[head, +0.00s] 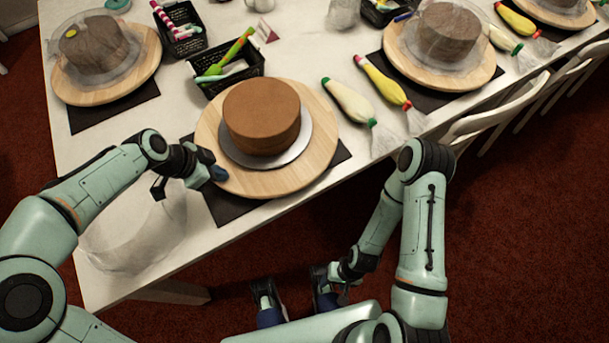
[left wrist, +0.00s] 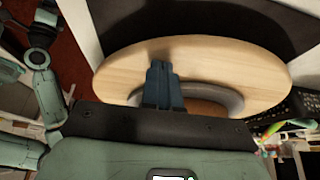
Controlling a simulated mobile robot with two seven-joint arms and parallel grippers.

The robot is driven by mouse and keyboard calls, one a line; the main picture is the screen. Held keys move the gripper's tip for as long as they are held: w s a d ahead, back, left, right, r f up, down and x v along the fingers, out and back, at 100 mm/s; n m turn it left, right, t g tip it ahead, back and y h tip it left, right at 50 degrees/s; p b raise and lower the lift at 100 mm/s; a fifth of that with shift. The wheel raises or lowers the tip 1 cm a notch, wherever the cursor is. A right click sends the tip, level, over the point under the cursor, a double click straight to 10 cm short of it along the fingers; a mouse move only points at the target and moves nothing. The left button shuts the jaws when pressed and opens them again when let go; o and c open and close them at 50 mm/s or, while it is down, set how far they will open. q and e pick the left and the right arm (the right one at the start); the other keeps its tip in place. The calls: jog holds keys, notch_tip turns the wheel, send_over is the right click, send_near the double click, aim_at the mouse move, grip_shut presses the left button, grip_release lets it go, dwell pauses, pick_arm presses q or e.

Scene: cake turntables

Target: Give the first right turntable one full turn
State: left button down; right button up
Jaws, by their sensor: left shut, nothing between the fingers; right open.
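The nearest wooden turntable (head: 318,165) stands on a dark mat at the table's near edge. It bears a brown cake (head: 262,115) on a silver board (head: 303,143). My left gripper (head: 218,174) is shut and empty, its blue fingertips at the turntable's left rim. In the left wrist view the shut fingers (left wrist: 163,82) overlap the wooden disc (left wrist: 235,62); whether they touch it I cannot tell. My right gripper (head: 297,310) is open and empty, low in front of the table, away from the turntable.
Crumpled clear wrap (head: 135,240) lies left of the turntable, under my left arm. A black basket of tools (head: 228,70) stands behind it. Piping bags (head: 348,103) lie to its right. Other turntables with wrapped cakes stand at far left (head: 82,97) and back right (head: 480,75).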

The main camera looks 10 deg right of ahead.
aim_at(302, 180)
pick_arm(q)
jog(key=s+d, duration=0.2)
jog(key=s+d+b, duration=0.1)
jog(key=s+d, duration=0.1)
jog(key=d, duration=0.1)
jog(key=shift+d+b, duration=0.1)
jog(key=shift+b, duration=0.2)
jog(key=shift+d, duration=0.1)
jog(key=d, duration=0.2)
jog(key=s+d, duration=0.1)
jog(key=d, duration=0.1)
jog(key=s+d, duration=0.1)
jog(key=d, duration=0.1)
jog(key=shift+f+b, duration=0.1)
jog(key=shift+b, duration=0.25)
jog(key=d, duration=0.6)
jog(key=shift+w+d, duration=0.2)
